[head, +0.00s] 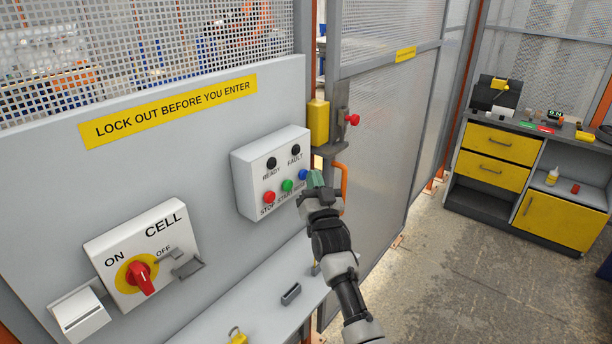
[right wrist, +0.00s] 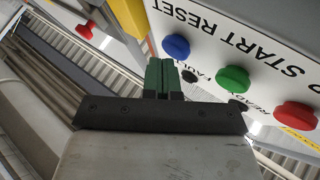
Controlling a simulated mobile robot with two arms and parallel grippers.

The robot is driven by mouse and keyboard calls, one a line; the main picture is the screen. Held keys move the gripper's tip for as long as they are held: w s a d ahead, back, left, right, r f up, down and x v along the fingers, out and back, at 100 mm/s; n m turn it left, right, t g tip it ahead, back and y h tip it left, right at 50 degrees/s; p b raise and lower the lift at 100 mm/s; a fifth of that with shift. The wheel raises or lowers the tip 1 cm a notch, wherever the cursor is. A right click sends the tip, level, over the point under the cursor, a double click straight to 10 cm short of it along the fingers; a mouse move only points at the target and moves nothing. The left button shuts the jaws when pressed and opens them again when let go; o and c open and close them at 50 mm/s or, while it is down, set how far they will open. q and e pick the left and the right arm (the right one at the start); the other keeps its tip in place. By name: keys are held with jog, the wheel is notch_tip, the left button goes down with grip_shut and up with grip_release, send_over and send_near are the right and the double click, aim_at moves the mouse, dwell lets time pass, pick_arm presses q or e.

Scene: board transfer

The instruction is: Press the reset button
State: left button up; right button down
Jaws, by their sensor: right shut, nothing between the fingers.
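The blue reset button (head: 303,174) is at the right end of the lower row on a white control box (head: 246,176). The green start button (head: 287,185) and red stop button (head: 269,197) are to its left. My right gripper (head: 315,179) is shut and empty, just right of the blue button in the head view. In the right wrist view the box is upside down, with the blue button (right wrist: 176,46) just beyond and right of the green fingertips (right wrist: 163,75). Contact does not show. The RESET label is partly hidden by my gripper in the head view. My left gripper is not in view.
Dark READY (head: 271,163) and FAULT (head: 295,150) lamps sit above the buttons. A yellow latch block (head: 318,121) and an orange handle (head: 342,181) are close to my right gripper. A grey shelf (head: 255,300) runs below. A red CELL switch (head: 142,277) is at left.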

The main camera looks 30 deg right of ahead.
jog(key=shift+s+d, duration=0.3)
jog(key=shift+s, duration=0.35)
jog(key=shift+p, duration=0.35)
jog(key=s, duration=0.1)
jog(key=s+d+p, duration=0.1)
jog(key=s, duration=0.1)
jog(key=s+d+p, duration=0.1)
jog(key=shift+s, duration=0.25)
jog(key=shift+a, duration=0.1)
